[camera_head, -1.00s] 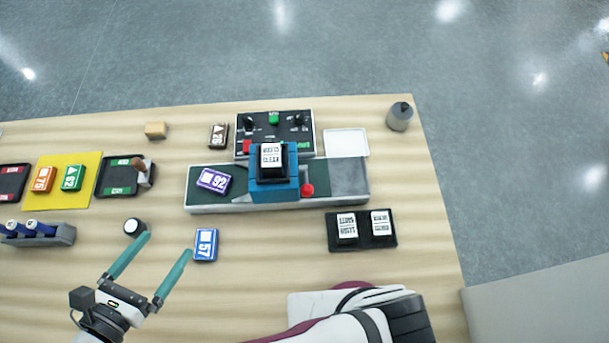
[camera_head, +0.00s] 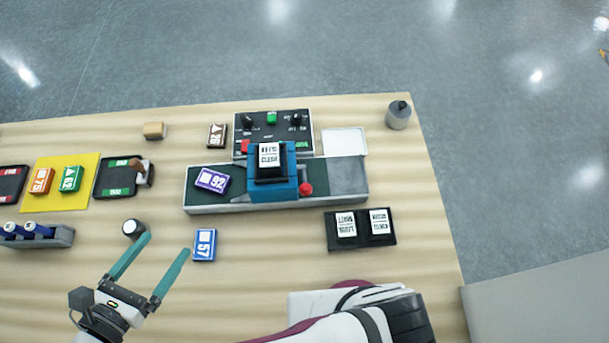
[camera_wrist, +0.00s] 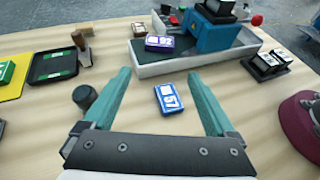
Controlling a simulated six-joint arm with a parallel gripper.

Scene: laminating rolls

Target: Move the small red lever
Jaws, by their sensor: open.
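A small red knob (camera_head: 306,189), which looks like the red lever's end, sits at the right side of the blue press (camera_head: 287,190) on the grey-and-green machine. It also shows in the wrist view (camera_wrist: 257,19). A red block (camera_head: 245,146) is on the black control panel behind the press; I cannot tell whether it is a lever too. My gripper (camera_head: 168,245) is open and empty, left of and in front of the machine, well apart from the red knob. In the wrist view, its teal fingers (camera_wrist: 161,78) stand either side of a blue card block marked 57 (camera_wrist: 168,98), apart from it.
A purple block marked 92 (camera_head: 211,180) lies on the machine's green bed. A black two-roll holder (camera_head: 361,244) stands at the right. A black round knob (camera_head: 133,228) is near my left finger. Bare table lies between the 57 block and the roll holder.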

